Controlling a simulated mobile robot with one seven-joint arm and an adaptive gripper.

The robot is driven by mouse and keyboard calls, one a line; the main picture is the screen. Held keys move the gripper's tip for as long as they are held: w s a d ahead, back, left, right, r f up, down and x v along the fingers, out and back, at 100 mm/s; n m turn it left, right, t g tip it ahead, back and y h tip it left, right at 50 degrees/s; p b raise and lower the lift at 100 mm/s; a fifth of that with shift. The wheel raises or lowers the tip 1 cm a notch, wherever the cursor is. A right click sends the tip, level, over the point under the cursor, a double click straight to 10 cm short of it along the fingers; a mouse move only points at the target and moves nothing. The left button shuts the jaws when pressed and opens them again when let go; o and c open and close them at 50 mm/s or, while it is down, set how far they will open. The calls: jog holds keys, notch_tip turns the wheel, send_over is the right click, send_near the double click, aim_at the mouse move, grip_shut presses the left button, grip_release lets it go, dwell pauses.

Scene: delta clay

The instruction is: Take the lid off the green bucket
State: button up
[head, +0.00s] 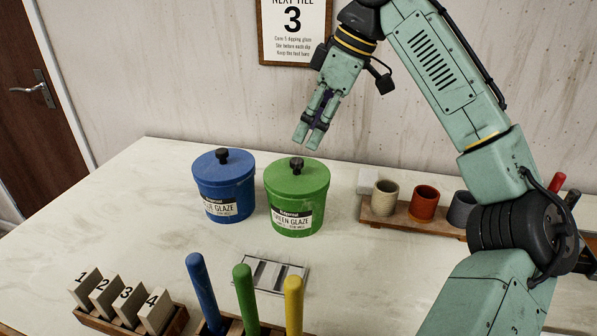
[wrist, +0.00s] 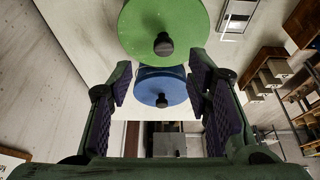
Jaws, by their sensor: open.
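The green bucket (head: 296,205) stands upright on the pale table, with its green lid (head: 297,177) on and a black knob (head: 297,163) on top. A label on its front reads as green glaze. In the wrist view the green lid (wrist: 140,30) and its dark knob (wrist: 163,45) show at the top, beyond the fingertips. My gripper (head: 308,140) hangs above and slightly right of the green bucket's knob in the head view, apart from it. In the wrist view my gripper (wrist: 163,85) has its two fingers spread wide with nothing between them.
A blue bucket (head: 223,190) with its own lid and black knob stands close left of the green one. A wooden rack (head: 398,216) of small cups is to the right. Upright coloured handles (head: 243,295) and numbered tiles (head: 128,300) stand in front. The table's left side is clear.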

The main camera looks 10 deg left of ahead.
aim_at(298, 160)
jog(key=x, duration=0.4)
jog(key=p+x, duration=0.1)
jog(key=shift+s+f, duration=0.3)
jog(key=shift+f, duration=0.15)
jog(key=shift+a+f, duration=0.3)
jog(key=shift+f, duration=0.3)
jog(key=shift+c, duration=0.4)
grip_shut()
